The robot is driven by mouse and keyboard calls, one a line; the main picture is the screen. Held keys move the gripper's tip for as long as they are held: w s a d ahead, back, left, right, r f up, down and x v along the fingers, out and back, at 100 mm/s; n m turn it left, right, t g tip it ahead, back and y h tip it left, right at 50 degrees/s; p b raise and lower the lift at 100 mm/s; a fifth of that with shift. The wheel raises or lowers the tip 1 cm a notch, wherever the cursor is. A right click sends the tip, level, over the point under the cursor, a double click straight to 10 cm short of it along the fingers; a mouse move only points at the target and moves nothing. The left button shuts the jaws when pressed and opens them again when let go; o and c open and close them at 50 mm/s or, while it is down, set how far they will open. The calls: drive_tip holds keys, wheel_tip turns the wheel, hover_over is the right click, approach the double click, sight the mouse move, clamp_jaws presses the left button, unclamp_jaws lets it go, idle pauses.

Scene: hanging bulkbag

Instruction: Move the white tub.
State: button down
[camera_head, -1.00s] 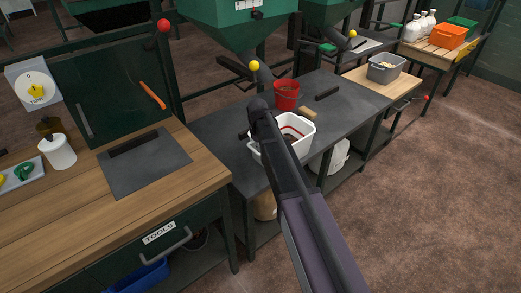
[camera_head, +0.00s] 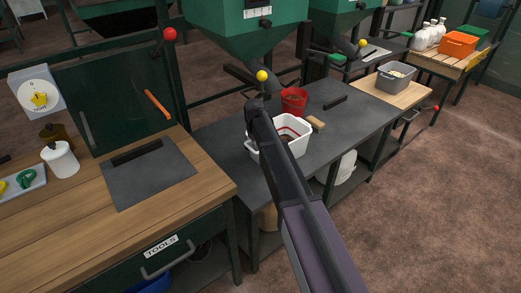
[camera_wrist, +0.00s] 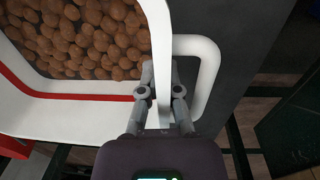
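The white tub (camera_head: 296,149) is at the dark worktop, with a red stripe inside. In the wrist view the tub (camera_wrist: 75,110) holds many round brown pieces, and a white loop handle (camera_wrist: 212,75) stands out from its side. My gripper (camera_wrist: 160,72) is shut on the tub's wall beside this handle, one finger on each side. In the head view my arm covers part of the tub and the gripper (camera_head: 257,130) is mostly hidden behind it. I cannot tell whether the tub's base touches the worktop.
A red bucket (camera_head: 294,101) stands just behind the tub, and a tan brush-like block (camera_head: 317,124) lies to its right. A grey bin (camera_head: 396,77) stands on the wooden board beyond. A green hopper (camera_head: 245,30) hangs above.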

drive_tip(key=shift+w+a, duration=0.4)
drive_tip(key=shift+w, duration=0.35)
drive_tip(key=c, duration=0.7)
unclamp_jaws()
drive_tip(key=shift+r, duration=0.1)
